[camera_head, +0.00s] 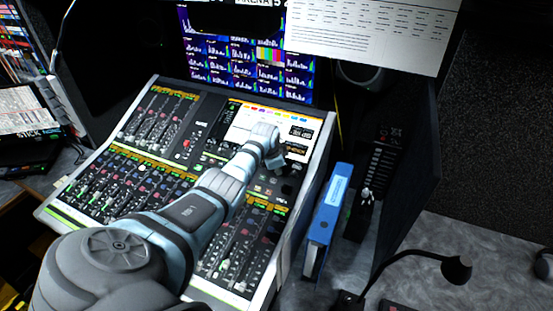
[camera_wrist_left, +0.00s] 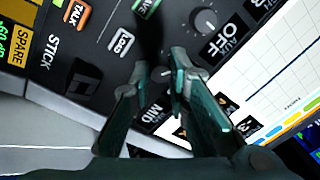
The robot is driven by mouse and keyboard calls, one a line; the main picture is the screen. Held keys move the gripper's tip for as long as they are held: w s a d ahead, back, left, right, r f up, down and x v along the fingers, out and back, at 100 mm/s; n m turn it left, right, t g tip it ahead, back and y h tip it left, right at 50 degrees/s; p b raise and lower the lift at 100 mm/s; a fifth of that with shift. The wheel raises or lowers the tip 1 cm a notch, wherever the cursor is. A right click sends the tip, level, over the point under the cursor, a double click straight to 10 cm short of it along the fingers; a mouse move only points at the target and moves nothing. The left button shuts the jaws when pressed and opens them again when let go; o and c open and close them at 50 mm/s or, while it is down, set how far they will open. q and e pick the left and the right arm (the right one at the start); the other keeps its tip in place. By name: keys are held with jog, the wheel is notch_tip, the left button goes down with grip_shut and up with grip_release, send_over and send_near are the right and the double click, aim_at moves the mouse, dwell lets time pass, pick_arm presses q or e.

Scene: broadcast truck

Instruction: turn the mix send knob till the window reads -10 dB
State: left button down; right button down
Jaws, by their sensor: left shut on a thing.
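My left arm reaches across the mixing console (camera_head: 150,150) to its upper right part. My left gripper (camera_head: 275,162) is at the panel there; the knob is hidden behind it in the head view. In the left wrist view the gripper's fingertips (camera_wrist_left: 160,78) are shut around a small grey knob (camera_wrist_left: 160,73), which is mostly covered by them. A dark readout (camera_head: 300,132) with white text is just above the gripper in the head view, too small to read. I cannot tell which window belongs to the knob. My right gripper is not in view.
Another round knob (camera_wrist_left: 205,20) sits close to the fingers, near an OFF label. A blue binder (camera_head: 328,215) stands right of the console. A gooseneck microphone (camera_head: 456,269) is at the lower right. Monitors (camera_head: 245,65) stand behind.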

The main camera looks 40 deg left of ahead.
pick_arm(q)
jog(key=c, duration=1.5)
grip_release()
jog(key=v, duration=1.2)
